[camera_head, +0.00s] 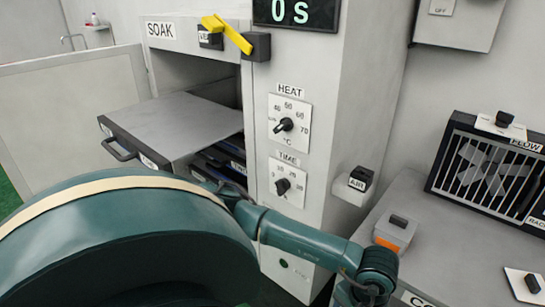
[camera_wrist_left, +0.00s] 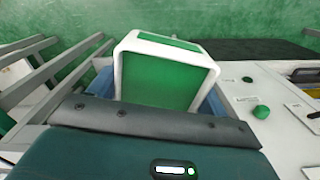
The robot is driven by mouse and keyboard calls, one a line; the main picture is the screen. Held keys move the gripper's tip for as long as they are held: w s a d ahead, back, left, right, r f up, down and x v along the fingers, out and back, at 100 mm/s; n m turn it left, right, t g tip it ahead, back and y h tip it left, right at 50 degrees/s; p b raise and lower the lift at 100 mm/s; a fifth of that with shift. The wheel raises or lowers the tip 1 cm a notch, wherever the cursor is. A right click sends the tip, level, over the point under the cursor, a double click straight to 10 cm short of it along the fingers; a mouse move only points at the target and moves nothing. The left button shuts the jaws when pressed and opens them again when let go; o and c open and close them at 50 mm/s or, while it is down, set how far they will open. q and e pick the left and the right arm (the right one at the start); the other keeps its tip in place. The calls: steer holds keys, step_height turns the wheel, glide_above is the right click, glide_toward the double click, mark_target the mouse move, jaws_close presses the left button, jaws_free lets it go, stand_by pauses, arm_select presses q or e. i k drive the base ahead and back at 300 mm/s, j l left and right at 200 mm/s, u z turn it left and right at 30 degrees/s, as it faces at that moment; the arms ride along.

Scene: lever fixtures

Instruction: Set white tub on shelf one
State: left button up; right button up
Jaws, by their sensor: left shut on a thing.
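In the left wrist view a white-rimmed tub (camera_wrist_left: 128,72) with a large green face is tilted just beyond my left gripper (camera_wrist_left: 160,112). The left gripper is shut on the tub; its dark bar crosses the tub's near edge and hides the fingertips' contact. In the head view neither the tub nor a gripper shows; a teal arm of mine crosses the foreground and leaves at the lower right. A grey shelf (camera_head: 180,122) is pulled out of the cabinet marked SOAK, its small front labels too small to read. My right gripper is out of view.
The cabinet door (camera_head: 75,105) stands open at the left. Dark lower shelves (camera_head: 215,165) show below the pulled-out shelf. HEAT (camera_head: 287,125) and TIME (camera_head: 284,186) knobs are on the cabinet front. A bench with a slatted fan box (camera_head: 490,170) stands at the right.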

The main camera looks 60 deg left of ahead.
mark_target(179, 119)
steer(key=k+j+u, duration=0.15)
steer(key=j, duration=0.35)
steer(key=k+j+u, duration=0.1)
steer(key=j, duration=0.35)
steer(key=k+j+u, duration=0.15)
steer(key=j, duration=0.35)
steer(key=k+j+u, duration=0.1)
steer(key=j, duration=0.45)
steer(key=k+j+u, duration=0.15)
steer(key=j, duration=0.35)
